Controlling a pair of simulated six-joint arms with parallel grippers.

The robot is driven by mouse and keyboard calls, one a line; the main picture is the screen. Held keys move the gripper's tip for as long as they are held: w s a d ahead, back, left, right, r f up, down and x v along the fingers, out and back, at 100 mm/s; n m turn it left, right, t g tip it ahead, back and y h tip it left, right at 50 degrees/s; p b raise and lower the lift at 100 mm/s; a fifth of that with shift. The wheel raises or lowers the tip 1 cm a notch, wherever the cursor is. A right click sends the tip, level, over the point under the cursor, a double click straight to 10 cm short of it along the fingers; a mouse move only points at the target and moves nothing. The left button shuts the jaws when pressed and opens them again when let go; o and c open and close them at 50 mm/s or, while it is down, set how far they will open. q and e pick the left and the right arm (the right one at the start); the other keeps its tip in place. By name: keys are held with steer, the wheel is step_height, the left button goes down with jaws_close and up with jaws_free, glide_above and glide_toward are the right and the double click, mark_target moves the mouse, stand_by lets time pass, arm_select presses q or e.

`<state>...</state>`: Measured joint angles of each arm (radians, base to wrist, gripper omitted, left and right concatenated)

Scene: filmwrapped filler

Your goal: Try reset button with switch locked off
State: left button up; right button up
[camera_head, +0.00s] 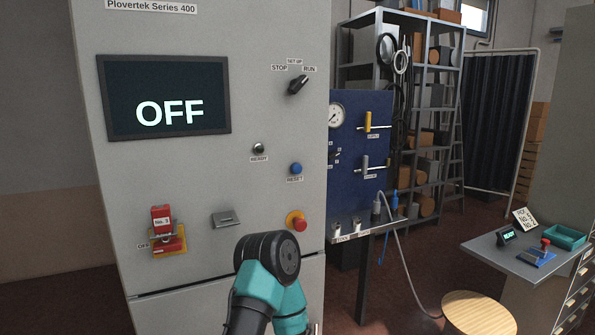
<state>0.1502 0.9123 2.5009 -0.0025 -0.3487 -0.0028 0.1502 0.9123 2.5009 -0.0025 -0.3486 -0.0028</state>
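The grey machine cabinet (120,90) fills the left and centre. Its screen (168,114) reads OFF. The blue reset button (296,168) sits above a RESET label, with nothing touching it. The red and yellow main switch (176,245) is at lower left beside an OFF label, with a red numbered lock or tag (161,217) on it. The black selector knob (298,85) appears turned toward RUN. A teal and black link of one of my arms rises at bottom centre, below the panel. Neither gripper's fingers show.
A red emergency stop button (299,223) on yellow and a metal latch handle (226,218) are on the panel. A dark round button or lamp (258,149) is above them. A blue gauge panel (352,150), a side desk (520,262) and a wooden stool (478,312) stand right.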

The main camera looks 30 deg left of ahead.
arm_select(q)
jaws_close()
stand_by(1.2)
